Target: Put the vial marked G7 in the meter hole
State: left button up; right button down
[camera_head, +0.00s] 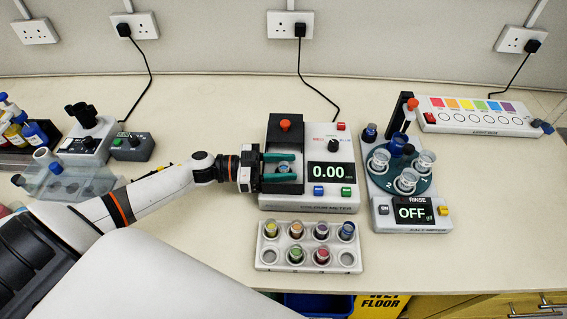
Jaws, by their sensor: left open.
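The colour meter (333,199) stands mid-bench with its display at 0.00. A dark well panel with an orange knob (285,126) is at its left. My left gripper (288,168) reaches in from the left over this panel, its teal fingers open. A small round vial-like thing with blue in it (284,167) sits between the fingers at the meter hole; I cannot tell whether the fingers touch it. Marks on the vials are too small to read, so I cannot tell which is G7.
A rinse unit (384,218) showing OFF, with a round carousel of cups, stands right of the meter. A light box (478,115) is at the back right. A clear bin (66,184) and bottles (33,133) are at the left. The right front bench is clear.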

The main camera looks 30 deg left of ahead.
pick_arm(q)
jog(key=p+v, duration=0.1)
jog(key=v, duration=0.6)
jog(key=shift+a+r, duration=0.2)
jog(key=shift+a, duration=0.1)
jog(key=shift+r, duration=0.15)
